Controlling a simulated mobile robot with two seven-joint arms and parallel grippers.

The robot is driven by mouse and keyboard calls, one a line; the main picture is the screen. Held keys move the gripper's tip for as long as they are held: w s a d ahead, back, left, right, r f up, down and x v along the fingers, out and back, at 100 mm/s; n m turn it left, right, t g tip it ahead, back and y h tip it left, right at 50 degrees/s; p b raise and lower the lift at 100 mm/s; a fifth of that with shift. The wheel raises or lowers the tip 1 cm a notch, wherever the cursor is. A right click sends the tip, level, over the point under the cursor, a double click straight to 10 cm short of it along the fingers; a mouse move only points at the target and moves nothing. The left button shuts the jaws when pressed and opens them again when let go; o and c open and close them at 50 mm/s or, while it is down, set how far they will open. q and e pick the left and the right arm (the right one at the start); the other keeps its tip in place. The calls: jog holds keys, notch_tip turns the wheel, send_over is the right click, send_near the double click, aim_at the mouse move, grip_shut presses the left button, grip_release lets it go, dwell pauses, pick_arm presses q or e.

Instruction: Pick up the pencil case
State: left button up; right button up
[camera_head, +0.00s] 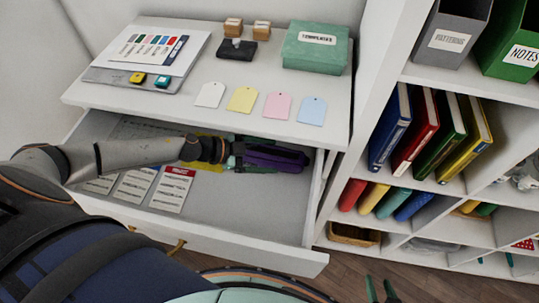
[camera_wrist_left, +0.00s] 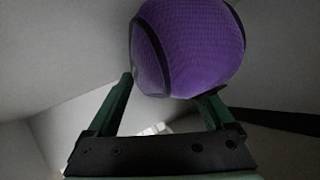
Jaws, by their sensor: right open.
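The purple pencil case (camera_head: 275,159) with dark trim lies in the open drawer (camera_head: 245,208), towards its right end. My left gripper (camera_head: 238,156) reaches into the drawer at the case's left end. In the left wrist view, the rounded purple end of the pencil case (camera_wrist_left: 195,48) is at the fingertips of my left gripper (camera_wrist_left: 168,86). One finger meets its left edge; the case hides the other fingertip. I cannot tell whether the jaws grip it. My right gripper (camera_head: 381,291) is open and empty above the floor at the bottom edge.
The cabinet top (camera_head: 190,100) overhangs the back of the drawer. It bears a green box (camera_head: 316,52), coloured tags and sheets. Printed cards (camera_head: 172,189) lie in the drawer. A shelf with books (camera_head: 425,132) stands at the right. The drawer's front middle is clear.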

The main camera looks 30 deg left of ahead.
pick_arm(q)
jog(key=c, duration=0.8)
jog(key=shift+o, duration=0.2)
